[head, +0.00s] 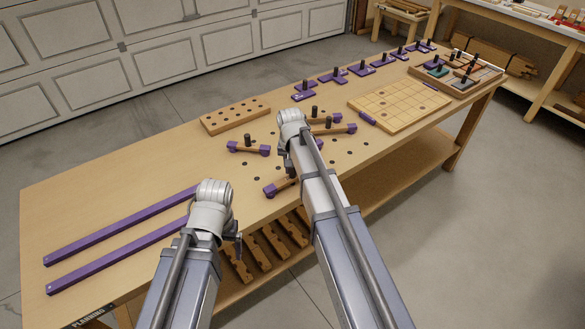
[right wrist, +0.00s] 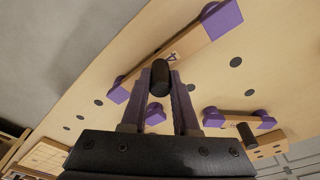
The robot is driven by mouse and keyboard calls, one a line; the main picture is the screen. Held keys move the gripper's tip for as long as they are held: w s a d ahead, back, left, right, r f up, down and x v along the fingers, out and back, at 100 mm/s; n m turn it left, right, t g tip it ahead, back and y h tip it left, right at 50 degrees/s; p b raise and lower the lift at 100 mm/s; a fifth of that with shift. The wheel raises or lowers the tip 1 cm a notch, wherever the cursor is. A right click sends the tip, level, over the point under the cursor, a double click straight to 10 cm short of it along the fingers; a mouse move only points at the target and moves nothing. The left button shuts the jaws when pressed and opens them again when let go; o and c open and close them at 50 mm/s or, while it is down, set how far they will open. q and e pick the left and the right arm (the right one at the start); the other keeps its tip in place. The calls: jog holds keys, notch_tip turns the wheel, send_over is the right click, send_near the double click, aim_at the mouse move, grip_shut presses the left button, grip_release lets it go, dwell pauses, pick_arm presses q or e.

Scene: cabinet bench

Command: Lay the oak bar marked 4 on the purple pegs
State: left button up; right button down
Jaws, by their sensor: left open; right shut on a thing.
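The oak bar marked 4 (right wrist: 180,47) shows in the right wrist view with a black knob (right wrist: 160,75) standing on it. My right gripper (right wrist: 161,88) is shut on this knob. A purple peg (right wrist: 221,17) is at the bar's upper right end and another purple peg (right wrist: 118,91) at its lower left end. I cannot tell whether the bar rests on them or hangs just above. In the head view the bar (head: 286,183) is partly behind my right arm, which hides the gripper. My left gripper (head: 237,243) is open and empty at the bench's front edge.
Other bars with knobs lie on purple pegs nearby, one to the left (head: 247,147) and one beyond (head: 342,128). A drilled block (head: 235,115) stands behind. Two long purple strips (head: 120,226) lie at left. A grid board (head: 398,106) and a tray (head: 458,74) are at right.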

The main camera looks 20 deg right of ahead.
jog(key=shift+c, duration=1)
grip_release()
notch_tip(320, 180, up, 8)
jog(key=p, duration=0.8)
jog(key=shift+f, duration=0.15)
dwell(0.5)
notch_tip(320, 180, down, 7)
jog(key=b, duration=0.7)
